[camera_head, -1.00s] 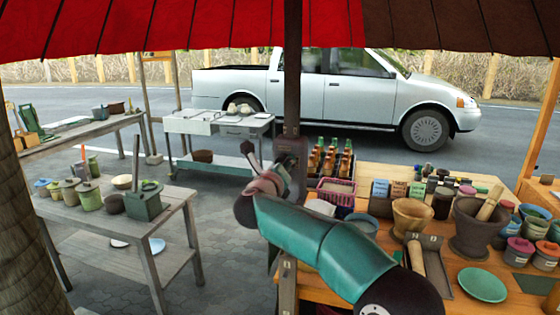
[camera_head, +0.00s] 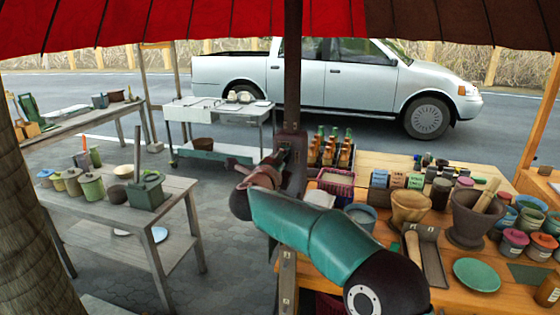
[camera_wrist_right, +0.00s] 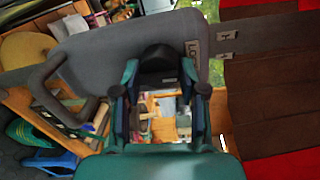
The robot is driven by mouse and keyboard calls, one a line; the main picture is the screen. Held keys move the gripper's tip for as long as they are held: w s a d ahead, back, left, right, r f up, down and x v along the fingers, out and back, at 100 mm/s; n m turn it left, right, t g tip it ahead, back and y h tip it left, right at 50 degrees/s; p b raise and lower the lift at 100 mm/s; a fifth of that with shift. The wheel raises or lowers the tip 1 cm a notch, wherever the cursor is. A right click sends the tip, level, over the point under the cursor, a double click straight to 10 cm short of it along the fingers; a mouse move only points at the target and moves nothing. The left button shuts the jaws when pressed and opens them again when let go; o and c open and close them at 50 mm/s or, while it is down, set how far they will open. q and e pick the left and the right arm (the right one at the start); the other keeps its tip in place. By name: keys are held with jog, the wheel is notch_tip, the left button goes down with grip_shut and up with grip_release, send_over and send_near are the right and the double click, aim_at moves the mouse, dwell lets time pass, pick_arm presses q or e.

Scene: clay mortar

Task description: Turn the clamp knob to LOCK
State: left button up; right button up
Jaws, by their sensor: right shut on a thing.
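The brown umbrella pole (camera_head: 292,80) stands upright in the middle of the head view, with a dark clamp housing (camera_head: 292,145) around it. My right gripper (camera_head: 268,166) is at the left side of this housing, and its fingertips are hard to make out there. In the right wrist view, my right gripper (camera_wrist_right: 160,80) has its fingers on either side of the dark rounded knob (camera_wrist_right: 160,54) and is shut on it. A grey plate (camera_wrist_right: 95,50) lies behind the knob, with a partly readable "LO" label (camera_wrist_right: 193,47) to the knob's right. My left gripper is out of view.
A wooden table (camera_head: 420,290) at the right bears mortars (camera_head: 410,208), bowls and jars close to my right arm. A bottle crate (camera_head: 330,150) stands just right of the pole. A grey side table (camera_head: 180,200) is at the left. Paved floor (camera_head: 235,240) lies open between them.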

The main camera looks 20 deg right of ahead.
jog(key=shift+a+f+n, duration=0.25)
jog(key=shift+n, duration=0.05)
jog(key=o, duration=1.1)
jog(key=shift+w, duration=0.2)
jog(key=shift+o, duration=0.2)
jog(key=shift+d, duration=0.1)
jog(key=shift+s+r, duration=0.1)
jog(key=shift+s, duration=0.1)
jog(key=f+v, duration=0.1)
jog(key=v, duration=1)
jog(key=shift+s+a+r, duration=0.3)
jog(key=shift+r, duration=0.15)
